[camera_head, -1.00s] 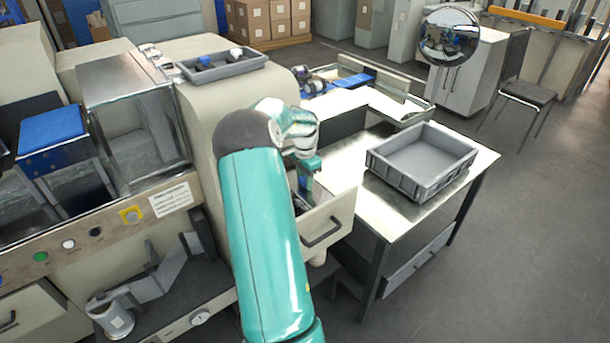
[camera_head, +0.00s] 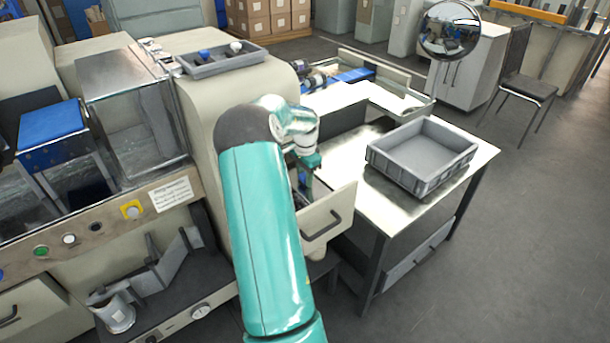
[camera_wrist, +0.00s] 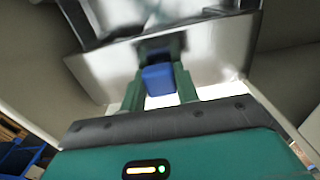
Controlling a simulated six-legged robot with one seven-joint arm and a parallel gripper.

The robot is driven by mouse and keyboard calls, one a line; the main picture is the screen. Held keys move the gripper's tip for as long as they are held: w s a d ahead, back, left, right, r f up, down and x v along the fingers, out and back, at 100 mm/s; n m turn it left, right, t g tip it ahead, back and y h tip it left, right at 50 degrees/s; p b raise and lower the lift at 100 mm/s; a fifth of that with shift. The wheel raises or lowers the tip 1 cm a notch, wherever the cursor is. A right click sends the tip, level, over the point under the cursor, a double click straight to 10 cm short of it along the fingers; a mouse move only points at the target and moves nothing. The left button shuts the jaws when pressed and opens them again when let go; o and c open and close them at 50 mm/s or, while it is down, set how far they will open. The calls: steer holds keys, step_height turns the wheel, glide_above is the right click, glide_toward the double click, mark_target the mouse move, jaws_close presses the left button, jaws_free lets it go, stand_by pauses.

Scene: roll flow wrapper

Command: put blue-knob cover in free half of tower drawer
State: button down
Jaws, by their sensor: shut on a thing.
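The tower drawer (camera_head: 328,219) is pulled out, with its beige front and dark handle facing right. My gripper (camera_head: 306,185) points down into it, and the drawer front and my arm hide most of the inside. In the wrist view my gripper (camera_wrist: 159,72) is shut on the blue knob (camera_wrist: 158,80). Beyond the knob is a shiny grey metal surface (camera_wrist: 105,72), apparently the cover. Pale walls flank it. Whether the cover touches the drawer floor, and which half it is over, I cannot tell.
A grey tray (camera_head: 262,64) with small blue and white pieces sits on the machine top. An empty grey crate (camera_head: 372,168) stands on the metal table (camera_head: 480,160) right of the drawer.

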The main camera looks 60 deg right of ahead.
steer(key=shift+f, duration=0.45)
steer(key=c, duration=1)
jaws_free()
steer(key=shift+f, duration=0.1)
steer(key=shift+o, duration=0.2)
step_height(320, 180, up, 14)
